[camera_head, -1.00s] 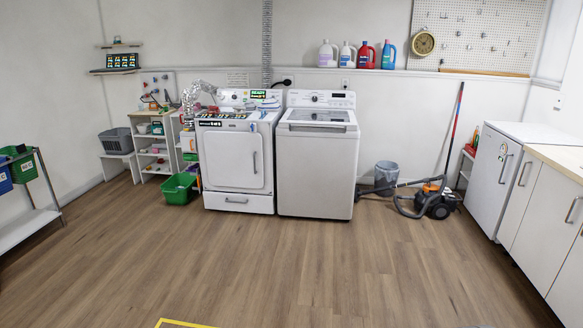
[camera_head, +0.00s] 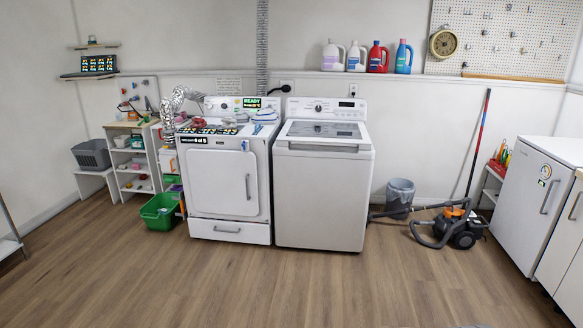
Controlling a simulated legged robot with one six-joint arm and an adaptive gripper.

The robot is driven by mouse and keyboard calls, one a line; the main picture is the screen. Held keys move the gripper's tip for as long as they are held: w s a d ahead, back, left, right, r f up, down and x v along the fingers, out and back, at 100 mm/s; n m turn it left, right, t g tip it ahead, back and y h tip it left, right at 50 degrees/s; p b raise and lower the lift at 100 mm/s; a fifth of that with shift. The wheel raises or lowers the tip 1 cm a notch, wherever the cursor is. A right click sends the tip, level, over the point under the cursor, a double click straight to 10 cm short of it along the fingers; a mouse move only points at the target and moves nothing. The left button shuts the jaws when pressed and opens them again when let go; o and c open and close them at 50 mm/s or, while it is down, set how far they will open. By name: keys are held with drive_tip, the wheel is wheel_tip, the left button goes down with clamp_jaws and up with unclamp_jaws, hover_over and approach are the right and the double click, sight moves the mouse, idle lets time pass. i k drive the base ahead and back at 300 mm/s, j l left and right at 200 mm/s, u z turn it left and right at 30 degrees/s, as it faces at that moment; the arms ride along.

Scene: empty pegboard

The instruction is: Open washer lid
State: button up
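The washer (camera_head: 321,200) is a white top-loader against the back wall, near the middle of the view. Its lid (camera_head: 324,131) lies flat and closed on top, with a dark glass panel. A control panel with a knob (camera_head: 319,108) stands upright behind the lid. My gripper is not in this view, and the washer stands some distance ahead across the floor.
A white dryer (camera_head: 222,180) stands left of the washer, with items on top. A green basket (camera_head: 160,212) is on the floor at left. A grey bin (camera_head: 399,195) and a vacuum cleaner (camera_head: 456,229) stand right of the washer. The floor (camera_head: 290,290) ahead is clear.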

sight(294, 130)
drive_tip(key=i, duration=3)
drive_tip(key=i+j+z, duration=0.1)
drive_tip(key=i+z, duration=0.2)
drive_tip(key=i, duration=0.35)
